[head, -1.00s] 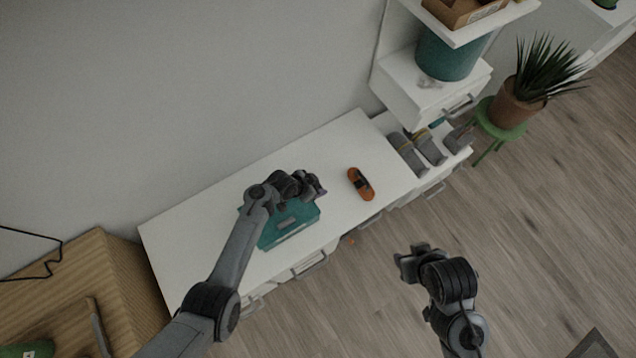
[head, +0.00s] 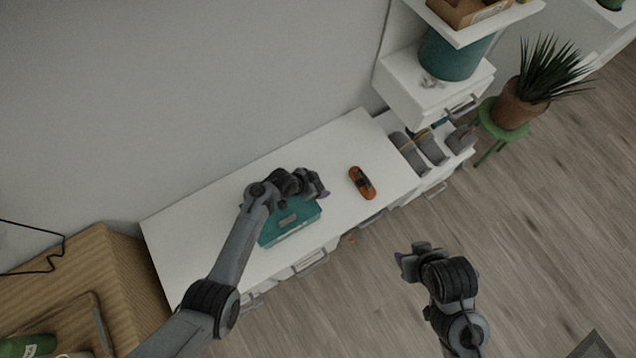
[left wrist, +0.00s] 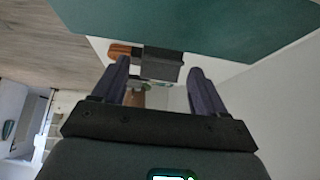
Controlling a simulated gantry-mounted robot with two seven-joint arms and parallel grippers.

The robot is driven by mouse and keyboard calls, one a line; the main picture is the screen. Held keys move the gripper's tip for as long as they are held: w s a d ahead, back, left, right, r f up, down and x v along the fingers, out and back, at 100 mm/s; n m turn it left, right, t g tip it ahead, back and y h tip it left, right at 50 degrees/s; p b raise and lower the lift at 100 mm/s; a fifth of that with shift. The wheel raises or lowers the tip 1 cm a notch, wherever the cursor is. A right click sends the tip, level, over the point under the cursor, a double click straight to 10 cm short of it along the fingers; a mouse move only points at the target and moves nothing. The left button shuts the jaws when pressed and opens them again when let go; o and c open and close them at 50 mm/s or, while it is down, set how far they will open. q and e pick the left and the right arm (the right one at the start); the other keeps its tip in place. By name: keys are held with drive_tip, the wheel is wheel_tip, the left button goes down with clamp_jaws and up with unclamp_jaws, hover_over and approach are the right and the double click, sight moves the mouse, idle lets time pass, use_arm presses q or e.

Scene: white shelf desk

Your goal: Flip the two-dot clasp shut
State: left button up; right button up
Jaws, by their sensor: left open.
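A teal case (head: 290,226) sits on the white desk in the head view, partly hidden by my left arm. In the left wrist view the case (left wrist: 190,25) fills the top of the picture. A dark grey clasp (left wrist: 162,66) sticks out from its edge, between the fingers in the picture; no dots can be made out on it. My left gripper (head: 321,192) is at the case's right end, and in the left wrist view (left wrist: 158,70) its fingers are apart. I cannot tell whether they touch the clasp. My right gripper (head: 404,262) hangs in front of the desk, away from the case; its fingers are unclear.
An orange object with dark parts (head: 362,183) lies on the white desk (head: 330,145) right of the case. Several grey items (head: 430,147) stand further right, below a shelf with a teal bin (head: 452,56). The desk between case and wall is clear.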

use_arm(q)
drive_tip(key=p+v, duration=0.5)
drive_tip(key=v, duration=0.4)
drive_tip(key=shift+w+r, duration=0.1)
drive_tip(key=shift+s+a+r, duration=0.25)
drive_tip(key=shift+a+r, duration=0.15)
drive_tip(key=shift+r, duration=0.2)
